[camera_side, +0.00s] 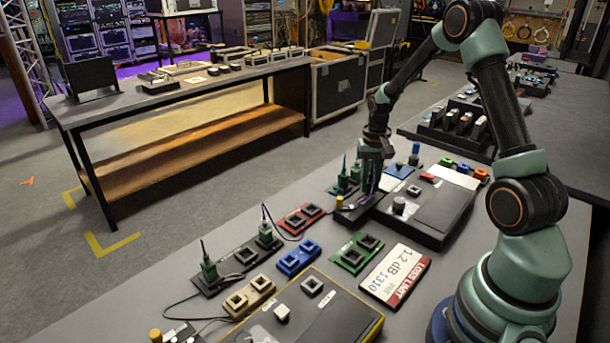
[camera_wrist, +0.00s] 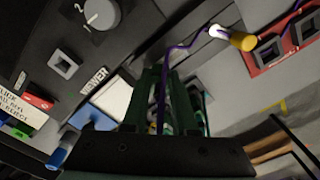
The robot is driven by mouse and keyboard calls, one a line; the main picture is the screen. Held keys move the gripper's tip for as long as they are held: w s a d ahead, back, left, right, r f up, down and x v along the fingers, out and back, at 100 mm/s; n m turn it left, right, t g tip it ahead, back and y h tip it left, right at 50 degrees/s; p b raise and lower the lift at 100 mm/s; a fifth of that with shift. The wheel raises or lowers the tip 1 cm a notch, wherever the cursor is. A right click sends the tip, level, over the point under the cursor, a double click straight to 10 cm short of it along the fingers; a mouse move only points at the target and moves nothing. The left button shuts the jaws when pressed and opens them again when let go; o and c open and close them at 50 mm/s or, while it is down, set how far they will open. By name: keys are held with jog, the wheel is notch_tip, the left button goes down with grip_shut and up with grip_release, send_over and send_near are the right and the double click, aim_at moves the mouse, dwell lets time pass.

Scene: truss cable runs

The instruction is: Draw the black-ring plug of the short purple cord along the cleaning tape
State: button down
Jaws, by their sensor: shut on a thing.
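The cord's other end runs to a white tip with a yellow cylinder (camera_wrist: 240,40). The pale strip of cleaning tape (camera_wrist: 112,98) lies left of the fingers, beside a label partly reading "CLEANER" (camera_wrist: 93,82). I cannot tell whether the plug touches the tape.
The dark tester box (camera_side: 428,208) with a knob stands right of my gripper. A red double socket (camera_side: 303,217), a blue one (camera_side: 298,258) and a green one (camera_side: 356,253) lie to the front left. A blue-capped post (camera_side: 414,154) stands just behind right.

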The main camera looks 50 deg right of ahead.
jog(key=shift+a, duration=1.65)
dwell(2.0)
jog(key=shift+r, duration=2.7)
